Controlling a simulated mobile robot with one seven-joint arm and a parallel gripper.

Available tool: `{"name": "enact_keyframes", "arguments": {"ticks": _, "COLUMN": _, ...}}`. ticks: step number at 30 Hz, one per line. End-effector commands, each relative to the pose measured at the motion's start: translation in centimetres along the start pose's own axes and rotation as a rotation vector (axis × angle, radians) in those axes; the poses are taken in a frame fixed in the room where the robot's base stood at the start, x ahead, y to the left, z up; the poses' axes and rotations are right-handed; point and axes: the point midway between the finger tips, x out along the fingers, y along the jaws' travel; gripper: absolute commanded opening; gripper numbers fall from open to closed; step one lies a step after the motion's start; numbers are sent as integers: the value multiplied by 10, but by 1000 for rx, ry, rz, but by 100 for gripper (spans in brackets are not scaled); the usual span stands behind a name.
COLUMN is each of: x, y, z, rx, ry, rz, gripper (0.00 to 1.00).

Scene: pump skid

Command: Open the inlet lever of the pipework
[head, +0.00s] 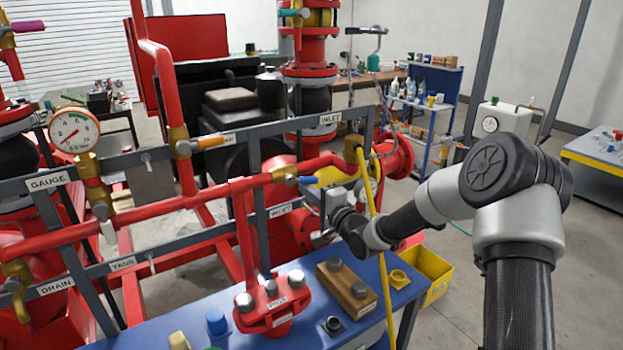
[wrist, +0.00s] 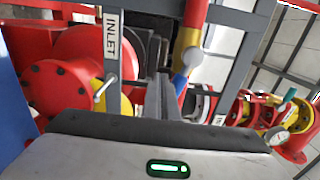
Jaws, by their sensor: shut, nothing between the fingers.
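The inlet lever (head: 306,180) is a short blue handle at a brass valve (head: 284,174) on the red pipe, pointing right. In the wrist view a blue-tipped lever (wrist: 180,82) shows just right of the fingers, below a brass fitting (wrist: 189,58). My gripper (head: 314,196) is at the pipework, just below and close to the blue handle. In the wrist view my gripper (wrist: 163,92) has its fingers together and empty. I cannot tell whether it touches the lever. An INLET label (wrist: 111,39) is on the grey bar left of the fingers.
A pressure gauge (head: 73,130) and an orange lever (head: 208,142) are on the frame to the left. A yellow pole (head: 372,215) stands near my wrist. Below is a blue bench (head: 222,282) with a red flange (head: 270,306) and a wooden block (head: 346,287).

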Motion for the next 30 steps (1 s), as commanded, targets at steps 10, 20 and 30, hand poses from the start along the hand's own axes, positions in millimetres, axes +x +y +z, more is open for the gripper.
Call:
{"name": "enact_keyframes", "arguments": {"ticks": 10, "x": 0, "y": -14, "z": -10, "rx": -1, "ry": 2, "rz": -1, "gripper": 0}}
{"name": "enact_keyframes", "arguments": {"ticks": 20, "x": 0, "y": -2, "z": -9, "rx": 1, "ry": 1, "rz": 0, "gripper": 0}}
{"name": "enact_keyframes", "arguments": {"ticks": 30, "x": -23, "y": -3, "z": -9, "rx": 0, "ry": 1, "rz": 1, "gripper": 0}}
